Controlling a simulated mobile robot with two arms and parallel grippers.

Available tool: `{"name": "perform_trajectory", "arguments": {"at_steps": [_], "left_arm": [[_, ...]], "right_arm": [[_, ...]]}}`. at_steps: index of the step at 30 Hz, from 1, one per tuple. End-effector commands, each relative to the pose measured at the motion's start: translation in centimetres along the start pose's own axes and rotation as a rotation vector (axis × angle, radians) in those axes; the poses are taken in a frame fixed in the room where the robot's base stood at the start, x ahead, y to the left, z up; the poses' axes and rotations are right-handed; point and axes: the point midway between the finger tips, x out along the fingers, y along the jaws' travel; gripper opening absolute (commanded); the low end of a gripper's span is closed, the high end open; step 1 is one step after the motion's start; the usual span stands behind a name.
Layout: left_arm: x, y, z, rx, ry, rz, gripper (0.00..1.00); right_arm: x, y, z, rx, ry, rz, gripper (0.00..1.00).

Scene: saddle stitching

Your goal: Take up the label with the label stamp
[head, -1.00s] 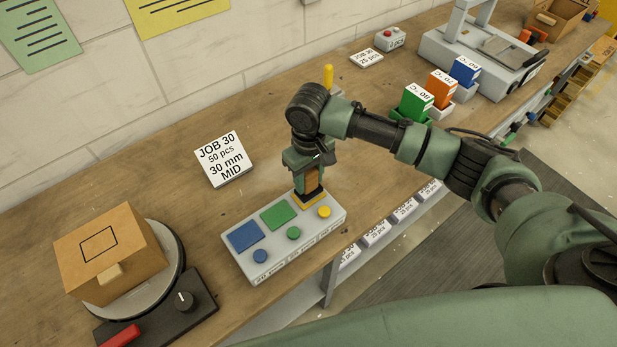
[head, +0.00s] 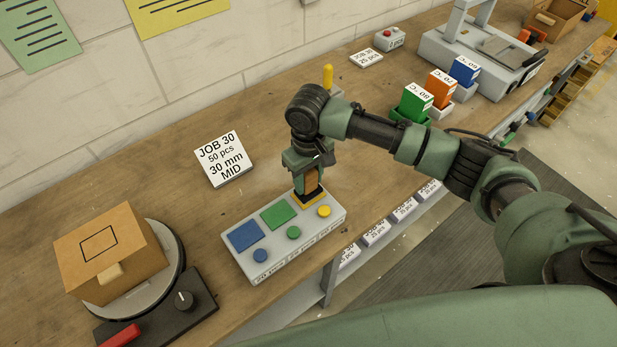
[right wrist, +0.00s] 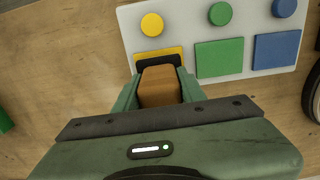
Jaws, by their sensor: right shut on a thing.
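My right gripper (head: 312,172) is shut on the label stamp, a wooden block (right wrist: 158,88) with a dark base. The stamp stands upright at the yellow label (head: 313,201) on the grey label board (head: 290,247), its dark base down against the yellow. In the right wrist view the yellow label (right wrist: 158,53) shows as a strip around the dark base. The board also carries a blue label (head: 245,236) and a green label (head: 278,213), with a blue, a green and a yellow round button beside them. My left gripper is not in view.
A cardboard box (head: 105,250) sits on a round turntable (head: 172,275) at the left. A JOB 30 card (head: 223,159) stands behind the board. Green, orange (head: 440,85) and blue boxes stand at the right. Bare wood lies between.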

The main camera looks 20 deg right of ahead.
Motion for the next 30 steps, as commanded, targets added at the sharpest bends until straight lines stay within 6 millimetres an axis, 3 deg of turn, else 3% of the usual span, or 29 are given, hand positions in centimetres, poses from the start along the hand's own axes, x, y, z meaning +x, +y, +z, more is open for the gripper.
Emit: {"name": "perform_trajectory", "arguments": {"at_steps": [30], "left_arm": [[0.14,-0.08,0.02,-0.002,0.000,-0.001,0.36]], "right_arm": [[0.67,0.00,-0.04,0.000,0.001,0.000,0.08]]}}
